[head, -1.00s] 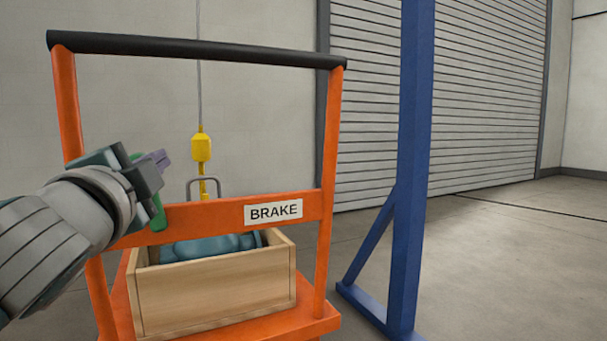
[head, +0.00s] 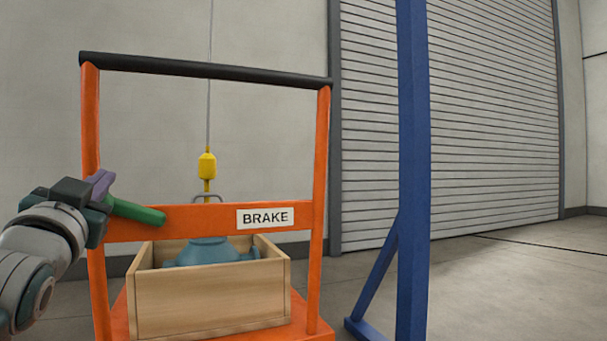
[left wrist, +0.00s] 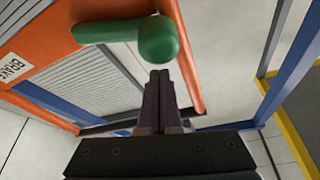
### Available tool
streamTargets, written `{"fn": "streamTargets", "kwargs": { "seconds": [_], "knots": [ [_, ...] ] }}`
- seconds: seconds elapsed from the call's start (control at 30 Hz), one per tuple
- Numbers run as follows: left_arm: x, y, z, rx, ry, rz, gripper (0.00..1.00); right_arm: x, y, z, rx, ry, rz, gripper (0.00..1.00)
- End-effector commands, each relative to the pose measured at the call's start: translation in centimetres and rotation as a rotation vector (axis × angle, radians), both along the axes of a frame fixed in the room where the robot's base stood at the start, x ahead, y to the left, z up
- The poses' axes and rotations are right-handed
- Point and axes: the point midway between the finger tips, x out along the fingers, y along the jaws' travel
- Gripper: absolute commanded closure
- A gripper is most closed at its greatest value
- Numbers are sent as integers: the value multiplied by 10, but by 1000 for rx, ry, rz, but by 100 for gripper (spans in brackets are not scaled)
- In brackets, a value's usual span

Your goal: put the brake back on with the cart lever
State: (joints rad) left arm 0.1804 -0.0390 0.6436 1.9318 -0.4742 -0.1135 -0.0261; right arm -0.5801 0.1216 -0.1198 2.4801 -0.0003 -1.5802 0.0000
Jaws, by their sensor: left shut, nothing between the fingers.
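The orange cart (head: 318,200) stands ahead with a black handle bar and a crossbar labelled BRAKE (head: 265,217). The green brake lever (head: 138,212) is at the left end of the crossbar and lies nearly level, pointing right. In the left wrist view the lever (left wrist: 110,30) ends in a round green knob (left wrist: 158,42). My left gripper (head: 101,184) is at the lever's left end, with its purple fingers shut and empty. In the left wrist view the fingertips (left wrist: 160,74) are just short of the knob; I cannot tell whether they touch. My right gripper is out of view.
A wooden box (head: 215,298) holding a teal part (head: 207,252) sits on the cart deck. A yellow hoist hook (head: 207,165) hangs behind. A blue post (head: 412,150) with a brace stands right of the cart. The floor (head: 500,290) at right is clear.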

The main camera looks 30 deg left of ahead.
Motion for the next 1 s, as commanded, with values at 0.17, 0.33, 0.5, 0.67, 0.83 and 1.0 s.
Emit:
{"fn": "streamTargets", "kwargs": {
  "seconds": [0.17,0.33,0.5,0.67,0.83,1.0],
  "knots": [
    [-4,5,-8,-60,-69,1,100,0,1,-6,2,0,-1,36],
    [-6,7,-11,-92,-107,0,100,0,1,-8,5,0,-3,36],
    [-7,8,-13,-106,-122,0,100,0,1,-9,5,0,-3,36],
    [-7,8,-13,-109,-123,1,100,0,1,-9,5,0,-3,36],
    [-7,8,-14,-110,-121,1,100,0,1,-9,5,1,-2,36],
    [-6,8,-11,-110,-120,1,100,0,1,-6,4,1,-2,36]
  ]
}}
